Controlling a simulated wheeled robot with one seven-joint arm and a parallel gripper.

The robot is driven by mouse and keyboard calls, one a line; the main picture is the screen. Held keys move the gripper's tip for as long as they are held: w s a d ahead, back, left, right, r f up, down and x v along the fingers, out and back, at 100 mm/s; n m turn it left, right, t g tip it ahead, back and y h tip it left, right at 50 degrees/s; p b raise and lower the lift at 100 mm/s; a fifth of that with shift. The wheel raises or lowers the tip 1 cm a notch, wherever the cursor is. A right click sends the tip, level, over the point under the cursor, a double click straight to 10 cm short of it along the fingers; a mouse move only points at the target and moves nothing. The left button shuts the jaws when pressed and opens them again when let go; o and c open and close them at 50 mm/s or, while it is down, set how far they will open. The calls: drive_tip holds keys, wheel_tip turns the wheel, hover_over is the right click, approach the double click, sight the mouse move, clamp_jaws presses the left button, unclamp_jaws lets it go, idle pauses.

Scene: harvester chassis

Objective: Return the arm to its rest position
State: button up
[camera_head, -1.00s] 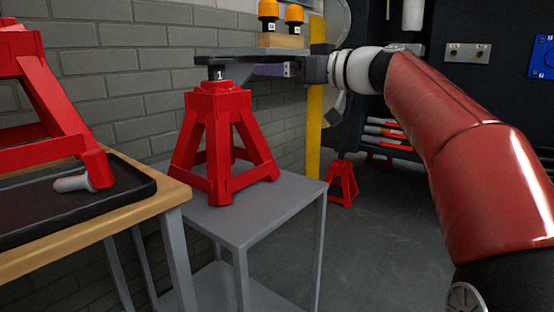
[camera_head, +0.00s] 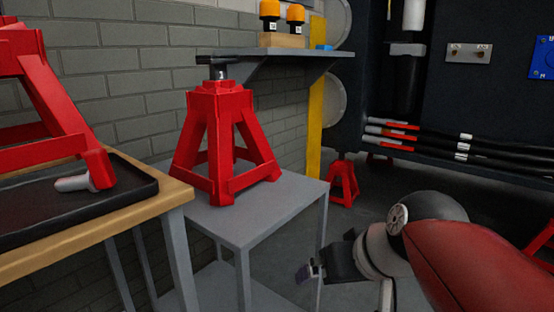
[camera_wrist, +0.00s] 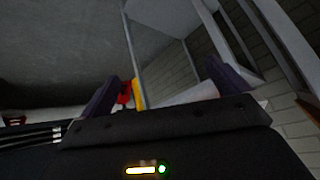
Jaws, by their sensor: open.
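My gripper (camera_head: 306,272) hangs low in the head view, at the end of my red arm, in front of the grey stand's right legs. In the wrist view its two dark fingers (camera_wrist: 166,82) stand wide apart. A pale surface shows behind them, and I see nothing clamped between them. My forearm bends in at the lower right of the head view, and the rest of the arm is cut off by the frame.
A red jack stand (camera_head: 222,150) stands on the grey stand (camera_head: 255,218). Left is a wooden-edged bench (camera_head: 150,203) with a black tray (camera_head: 125,200). A wall shelf (camera_head: 290,55) holds orange-topped items (camera_head: 270,12). Another red jack stand (camera_head: 343,185) is on the floor behind.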

drive_tip(key=s+d+f+m+g+h, duration=0.1)
drive_tip(key=s+d+f+h, duration=0.15)
drive_tip(key=s+f, duration=0.25)
drive_tip(key=s+d+f+m+h, duration=0.1)
drive_tip(key=s+d+f, duration=0.2)
drive_tip(key=s+f, duration=0.25)
wheel_tip(320, 180, up, 13)
drive_tip(key=w+p, duration=0.1)
drive_tip(key=p, duration=1.2)
drive_tip(key=shift+w+r, duration=0.15)
drive_tip(key=shift+w, duration=0.15)
drive_tip(key=shift+y, duration=0.25)
drive_tip(key=shift+c, duration=0.4)
